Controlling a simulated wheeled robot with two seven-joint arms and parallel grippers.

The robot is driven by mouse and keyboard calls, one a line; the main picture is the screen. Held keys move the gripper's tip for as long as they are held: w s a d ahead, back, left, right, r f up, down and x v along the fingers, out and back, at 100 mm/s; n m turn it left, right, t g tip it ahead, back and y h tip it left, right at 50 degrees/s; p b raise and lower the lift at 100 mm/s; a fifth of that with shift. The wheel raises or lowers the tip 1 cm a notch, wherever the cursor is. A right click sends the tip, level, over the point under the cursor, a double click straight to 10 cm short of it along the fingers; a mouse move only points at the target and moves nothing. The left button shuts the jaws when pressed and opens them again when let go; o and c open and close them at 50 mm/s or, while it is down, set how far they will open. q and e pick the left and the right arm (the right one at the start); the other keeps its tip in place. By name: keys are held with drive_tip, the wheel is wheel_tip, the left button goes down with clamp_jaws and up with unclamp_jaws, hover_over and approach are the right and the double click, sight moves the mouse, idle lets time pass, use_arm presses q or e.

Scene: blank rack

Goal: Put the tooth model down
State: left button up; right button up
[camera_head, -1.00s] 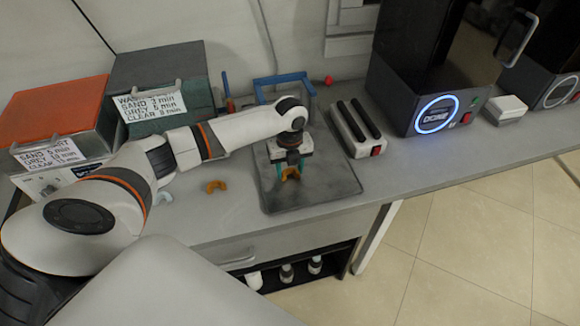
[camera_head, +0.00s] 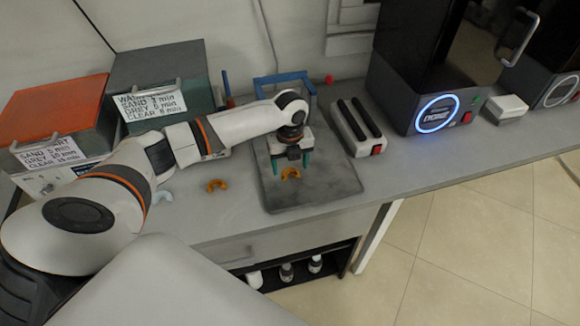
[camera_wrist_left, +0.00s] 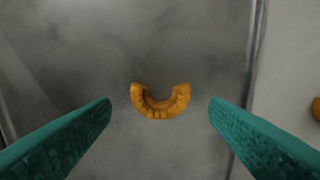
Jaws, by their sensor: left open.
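An orange, arch-shaped tooth model (camera_head: 290,173) lies on the grey tray (camera_head: 325,190) on the bench. In the left wrist view the tooth model (camera_wrist_left: 160,101) lies flat between my two teal fingers, with a clear gap on each side. My left gripper (camera_head: 291,168) is open above the tray, its fingertips apart and touching nothing that I can see. My right gripper is not in view.
A second orange tooth model (camera_head: 217,185) and a pale one (camera_head: 161,197) lie on the bench left of the tray. A white device with black bars (camera_head: 357,128) stands right of the tray, and a blue frame (camera_head: 285,80) behind it. Boxes (camera_head: 160,80) stand at the back left.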

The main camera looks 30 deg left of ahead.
use_arm(q)
wheel_tip(320, 180, up, 10)
drive_tip(key=shift+r, duration=0.25)
idle(0.5)
